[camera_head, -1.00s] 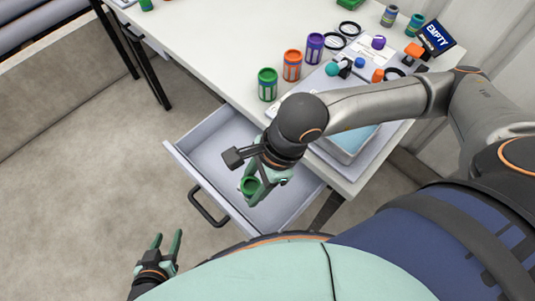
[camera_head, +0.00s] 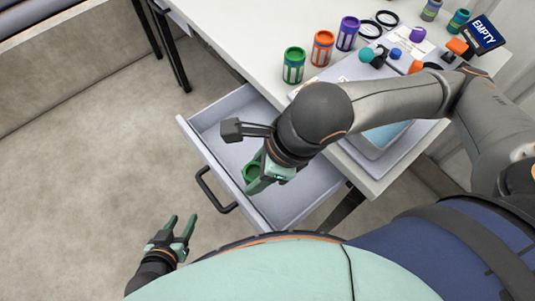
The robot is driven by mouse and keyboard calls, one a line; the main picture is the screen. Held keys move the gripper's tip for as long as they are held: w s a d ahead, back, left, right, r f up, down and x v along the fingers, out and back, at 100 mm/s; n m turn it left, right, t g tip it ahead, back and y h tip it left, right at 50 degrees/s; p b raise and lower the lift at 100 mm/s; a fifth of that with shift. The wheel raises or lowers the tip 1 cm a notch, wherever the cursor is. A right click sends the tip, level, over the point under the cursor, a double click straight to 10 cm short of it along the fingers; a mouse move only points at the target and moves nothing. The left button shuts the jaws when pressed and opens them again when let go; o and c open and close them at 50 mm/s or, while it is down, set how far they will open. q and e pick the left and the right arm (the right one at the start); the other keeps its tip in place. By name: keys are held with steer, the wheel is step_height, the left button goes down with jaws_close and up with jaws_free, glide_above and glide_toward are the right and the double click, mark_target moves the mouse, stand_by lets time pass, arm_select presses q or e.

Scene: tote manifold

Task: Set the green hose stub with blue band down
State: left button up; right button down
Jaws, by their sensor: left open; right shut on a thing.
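My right gripper (camera_head: 254,176) is shut on a green hose stub (camera_head: 250,171), over the open drawer. I see the stub's round open end between the fingers; its sides are mostly hidden, and I cannot make out a blue band on it. I cannot tell whether it touches the drawer floor. The drawer (camera_head: 222,190) is pale grey, with a dark handle on its front. My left gripper (camera_head: 182,226) is open and empty, low over the floor to the left of my body, apart from the drawer.
On the white table (camera_head: 240,30) stand a green can-like piece (camera_head: 293,65), an orange one (camera_head: 322,48) and a purple one (camera_head: 347,33). Black rings (camera_head: 370,29) and small coloured parts lie further right. An EMPTY sign (camera_head: 484,33) stands at the back right.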

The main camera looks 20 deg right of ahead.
steer(key=w+d+f, duration=0.1)
steer(key=w+f, duration=0.1)
steer(key=w+d+f, duration=0.2)
steer(key=w, duration=0.1)
steer(key=w+d+f, duration=0.1)
steer(key=w+f, duration=0.2)
steer(key=shift+w+d, duration=0.25)
steer(key=shift+w+d+f, duration=0.2)
steer(key=shift+w+f, duration=0.1)
steer(key=shift+f, duration=0.15)
steer(key=shift+w+d+f, duration=0.1)
steer(key=shift+w+f, duration=0.1)
steer(key=shift+f, duration=1.55)
steer(key=shift+c, duration=1.8)
jaws_free()
steer(key=shift+f, duration=0.1)
